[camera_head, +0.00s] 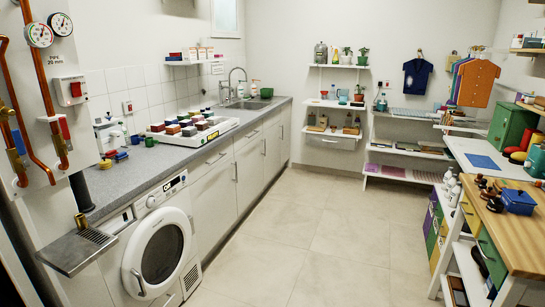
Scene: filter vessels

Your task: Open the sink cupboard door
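The sink (248,104) is set into the far end of the grey counter along the left wall, with a curved tap (232,82) behind it. Below it, at the far end of the row of pale cupboards, a cupboard door (285,135) with an upright handle appears shut. A neighbouring door (271,148), also with an upright handle, appears shut beside it. I cannot tell for sure which of these doors belongs to the sink. Neither of my grippers shows in this view.
A white washing machine (160,250) stands at the near left, with a metal drip tray (77,250) beside it. A white tray (212,131) of small coloured containers lies on the counter. A wooden-topped bench (525,235) stands right. The tiled floor (320,225) between is clear.

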